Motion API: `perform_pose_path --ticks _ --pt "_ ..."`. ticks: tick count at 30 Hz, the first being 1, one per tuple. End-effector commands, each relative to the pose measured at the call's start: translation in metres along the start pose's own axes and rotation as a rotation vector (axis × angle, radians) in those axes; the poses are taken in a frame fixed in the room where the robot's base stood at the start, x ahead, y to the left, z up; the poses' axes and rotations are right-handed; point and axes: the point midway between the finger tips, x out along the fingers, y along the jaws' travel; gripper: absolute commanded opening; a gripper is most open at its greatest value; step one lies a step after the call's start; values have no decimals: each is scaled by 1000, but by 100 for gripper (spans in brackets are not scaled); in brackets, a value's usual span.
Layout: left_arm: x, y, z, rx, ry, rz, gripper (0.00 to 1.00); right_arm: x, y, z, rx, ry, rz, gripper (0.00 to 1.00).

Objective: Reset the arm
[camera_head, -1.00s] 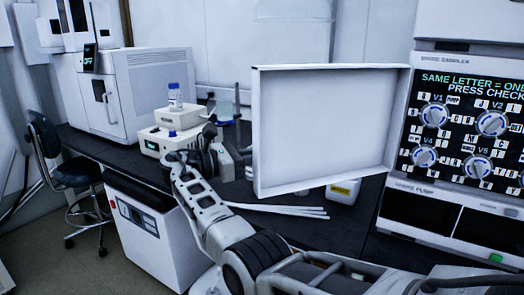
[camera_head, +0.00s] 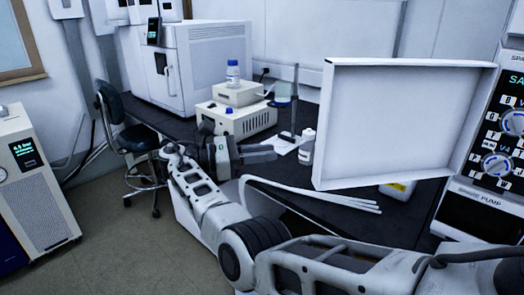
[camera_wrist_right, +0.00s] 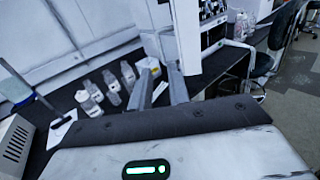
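My right arm comes in from the bottom right of the head view and reaches over the black bench. Its gripper (camera_head: 262,153) points to the right, with its fingers seen side-on. In the right wrist view the two fingers (camera_wrist_right: 160,90) stand apart with nothing between them, so it is open and empty. My left gripper is in neither view.
A white open-fronted panel (camera_head: 400,68) stands right of the gripper. Stacked cream instruments (camera_head: 235,119) with a blue-capped bottle (camera_head: 233,74) are behind it. Several bottles (camera_wrist_right: 112,86) are near the fingers. A black chair (camera_head: 134,137) and a spare pump (camera_head: 475,217) flank the bench.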

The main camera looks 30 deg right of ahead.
Motion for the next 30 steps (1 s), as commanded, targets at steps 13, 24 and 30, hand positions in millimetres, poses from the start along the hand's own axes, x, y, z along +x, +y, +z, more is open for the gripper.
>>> perform_pose_path --ticks 13,24,30 --pt "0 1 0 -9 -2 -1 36 7 2 -20 16 26 31 18" --pt "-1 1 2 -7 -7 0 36 53 -23 -254 431 630 382 18" --pt "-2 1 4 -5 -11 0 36 16 -100 -341 742 1246 393 18"
